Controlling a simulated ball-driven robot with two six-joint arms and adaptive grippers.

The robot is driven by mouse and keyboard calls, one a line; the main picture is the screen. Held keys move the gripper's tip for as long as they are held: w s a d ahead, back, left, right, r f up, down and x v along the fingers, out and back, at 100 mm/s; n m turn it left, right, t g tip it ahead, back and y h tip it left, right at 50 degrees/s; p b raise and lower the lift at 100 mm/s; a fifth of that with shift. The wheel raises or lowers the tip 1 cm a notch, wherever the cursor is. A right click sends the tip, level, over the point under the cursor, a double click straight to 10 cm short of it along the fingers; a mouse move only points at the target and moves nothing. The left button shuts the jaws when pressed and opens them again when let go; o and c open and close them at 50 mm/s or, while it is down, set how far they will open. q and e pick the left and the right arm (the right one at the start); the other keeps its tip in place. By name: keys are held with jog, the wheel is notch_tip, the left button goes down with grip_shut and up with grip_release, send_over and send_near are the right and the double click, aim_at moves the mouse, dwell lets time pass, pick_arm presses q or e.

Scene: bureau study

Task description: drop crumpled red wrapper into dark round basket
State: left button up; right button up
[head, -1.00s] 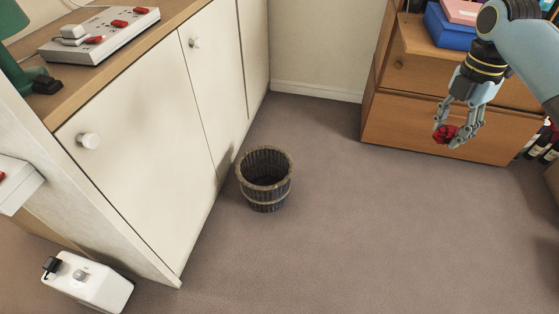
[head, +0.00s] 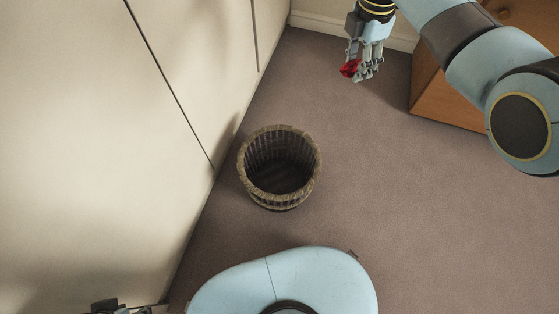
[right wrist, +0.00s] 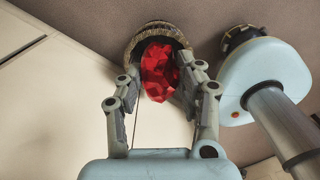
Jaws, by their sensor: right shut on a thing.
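The crumpled red wrapper (head: 350,68) is held between the fingertips of my right gripper (head: 362,72), at the top of the head view. In the right wrist view the wrapper (right wrist: 158,72) sits between the fingers of the right gripper (right wrist: 160,88). The dark round basket (head: 279,130) stands upright on the carpet, left of and below the gripper in the head view. Its inside looks dark and empty. In the right wrist view the basket (right wrist: 140,38) shows behind the wrapper, which covers much of its opening. A dark piece at the bottom left edge may be my left gripper, mostly cut off.
A cream cabinet (head: 110,130) stands close along the basket's left side. A wooden drawer unit (head: 435,95) is at the upper right, partly behind my right arm. Carpet (head: 385,190) is clear to the right of the basket. My own base shows below it.

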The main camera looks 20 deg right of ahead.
pick_arm(q)
jog(key=w+d+r+t+b, duration=0.1)
jog(key=w+b, duration=0.3)
jog(key=b, duration=0.5)
jog(key=w+d+r+t+h+b, duration=0.1)
jog(key=w+b, duration=0.4)
jog(key=b, duration=0.5)
jog(key=shift+d+r+t, duration=0.6)
jog(key=shift+d+t, duration=0.4)
jog(key=shift+d, duration=0.1)
pick_arm(e)
jog(key=a+f, duration=0.5)
jog(key=f, duration=0.5)
jog(key=s+a+f, duration=0.1)
jog(key=a+f, duration=0.4)
jog(key=f, duration=0.5)
jog(key=s+a+f+m, duration=0.1)
jog(key=a+f, duration=0.5)
jog(key=f, duration=0.5)
jog(key=shift+a, duration=0.1)
jog(key=o, duration=0.8)
jog(key=shift+c, duration=0.2)
